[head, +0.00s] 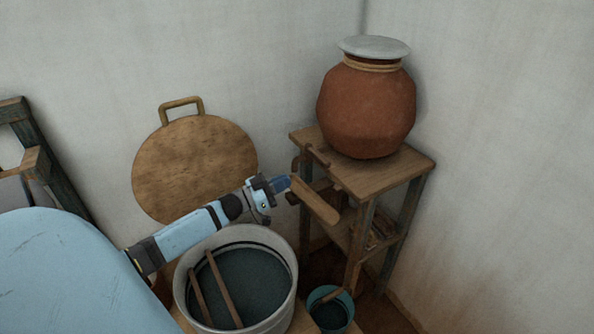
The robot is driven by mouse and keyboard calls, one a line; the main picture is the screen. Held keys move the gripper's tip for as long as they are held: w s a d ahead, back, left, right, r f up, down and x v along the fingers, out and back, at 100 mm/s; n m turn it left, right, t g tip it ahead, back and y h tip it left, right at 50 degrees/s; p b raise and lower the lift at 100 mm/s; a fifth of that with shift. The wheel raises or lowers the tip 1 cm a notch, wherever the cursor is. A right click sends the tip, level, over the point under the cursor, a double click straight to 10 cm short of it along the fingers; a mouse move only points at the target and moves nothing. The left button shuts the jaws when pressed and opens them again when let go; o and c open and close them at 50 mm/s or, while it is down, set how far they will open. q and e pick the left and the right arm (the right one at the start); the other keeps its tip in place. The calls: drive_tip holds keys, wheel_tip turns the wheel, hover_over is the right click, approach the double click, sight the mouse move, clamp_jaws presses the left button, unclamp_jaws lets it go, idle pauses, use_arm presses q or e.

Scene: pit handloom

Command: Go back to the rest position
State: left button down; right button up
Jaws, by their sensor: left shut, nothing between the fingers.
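My left gripper (283,184) is shut and empty. It points right, above the rim of the grey metal tub and close to the wooden stand. A flat wooden piece (317,201) slants down to the right just beyond its fingertips; I cannot tell whether they touch. My left arm reaches in from the lower left. My right gripper is not in view.
A wooden stand (415,165) in the corner bears a clay pot (367,110) with a grey lid (374,47). The metal tub (287,262) holds dark liquid and two sticks. A round wooden lid (190,165) leans on the wall. A small teal bucket (330,314) stands below.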

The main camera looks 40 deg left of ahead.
use_arm(q)
drive_tip(key=shift+d+v, duration=0.1)
drive_tip(key=shift+v, duration=0.95)
drive_tip(key=shift+d+v, duration=0.15)
drive_tip(key=shift+v, duration=0.85)
